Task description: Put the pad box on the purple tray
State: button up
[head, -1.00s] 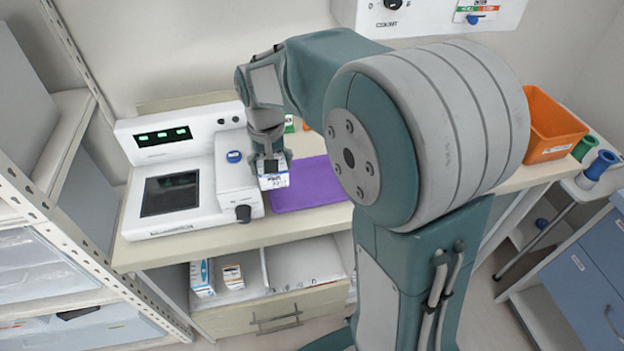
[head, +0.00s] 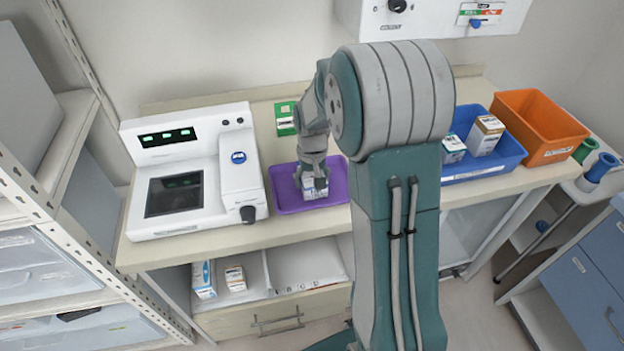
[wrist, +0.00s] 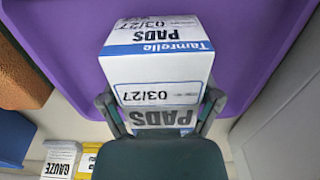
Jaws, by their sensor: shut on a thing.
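The pad box (head: 315,191) is white and blue. It also fills the middle of the wrist view (wrist: 157,70), where "PADS", "Tamrelle" and "03/27" show upside down. My gripper (head: 313,177) is shut on it, with one finger on each side in the wrist view (wrist: 162,108). The purple tray (head: 283,192) lies on the counter, and the box is over its middle to right part. In the wrist view the purple tray (wrist: 255,45) spreads behind the box. I cannot tell whether the box touches the tray.
A white device (head: 190,215) stands left of the tray, and a green box (head: 285,118) behind it. A blue bin (head: 495,167) with boxes and an orange bin (head: 540,118) are right of my arm. An open drawer (head: 303,268) with cartons sits below the counter.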

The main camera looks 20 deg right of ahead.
aim_at(313, 173)
jog(key=shift+f, duration=0.1)
jog(key=o, duration=1)
jog(key=shift+d, duration=0.1)
jog(key=shift+c, duration=0.2)
notch_tip(313, 173, up, 12)
jog(key=s+a+r+n+t, duration=0.1)
jog(key=s+a+r, duration=0.3)
jog(key=s, duration=0.7)
jog(key=s+a+r+n+t, duration=0.1)
jog(key=s+a+r+t, duration=0.2)
jog(key=s, duration=0.8)
jog(key=shift+a+r+t, duration=0.35)
jog(key=shift+a+t, duration=0.45)
jog(key=shift+a, duration=0.35)
